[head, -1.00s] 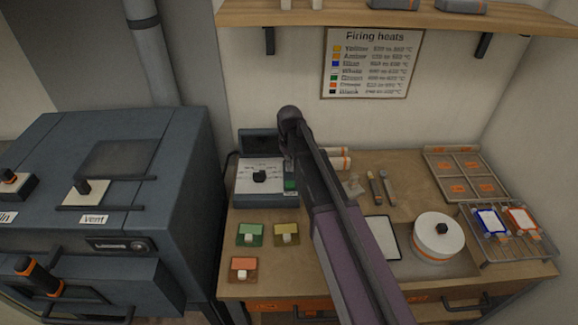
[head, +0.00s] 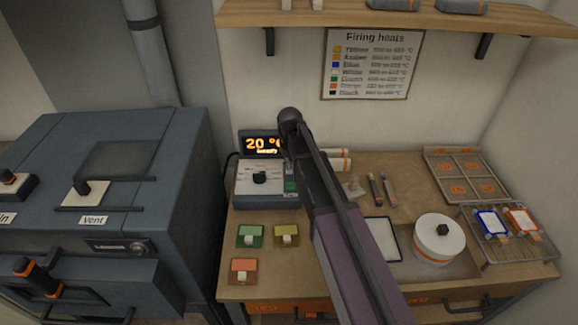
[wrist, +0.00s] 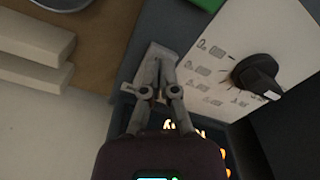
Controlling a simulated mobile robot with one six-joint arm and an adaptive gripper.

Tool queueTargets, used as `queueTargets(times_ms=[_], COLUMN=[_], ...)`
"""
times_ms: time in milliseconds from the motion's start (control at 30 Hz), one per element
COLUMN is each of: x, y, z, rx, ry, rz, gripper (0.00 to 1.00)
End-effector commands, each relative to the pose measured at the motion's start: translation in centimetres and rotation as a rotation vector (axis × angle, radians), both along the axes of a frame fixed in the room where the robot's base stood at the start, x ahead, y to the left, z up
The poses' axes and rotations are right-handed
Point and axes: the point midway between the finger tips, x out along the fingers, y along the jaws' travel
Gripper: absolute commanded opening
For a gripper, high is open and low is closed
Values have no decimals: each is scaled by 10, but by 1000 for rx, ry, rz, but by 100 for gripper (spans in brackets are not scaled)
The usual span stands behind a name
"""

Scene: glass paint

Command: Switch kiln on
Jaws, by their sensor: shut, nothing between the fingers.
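The kiln (head: 165,160) is the large blue-grey box at left in the head view. Its controller (head: 262,203) stands on the bench, with a black dial (head: 260,177) on a white face and a green button (head: 291,186) at its right. The controller's display (head: 262,145) is lit orange and reads about 20 °C, with small unclear text below. It also glows in the wrist view (wrist: 200,135). My gripper (wrist: 158,62) is shut and empty, its tips at a pale grey switch plate (wrist: 150,75) beside the dial face. Whether they touch it I cannot tell.
Green (head: 250,235), yellow (head: 287,234) and orange (head: 243,270) sample blocks lie in front of the controller. A white round pot (head: 438,236) and a wire rack (head: 520,250) with glass pieces stand at right. A shelf (head: 400,17) hangs above.

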Motion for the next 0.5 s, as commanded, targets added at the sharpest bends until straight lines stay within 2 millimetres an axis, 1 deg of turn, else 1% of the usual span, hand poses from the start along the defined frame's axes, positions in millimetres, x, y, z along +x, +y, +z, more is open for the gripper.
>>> queueTargets(times_ms=[33,100,500], x=[0,0,0], y=[0,0,0], z=[5,10,32], rx=[0,0,0], ry=[0,0,0], rz=[0,0,0], gripper=[0,0,0])
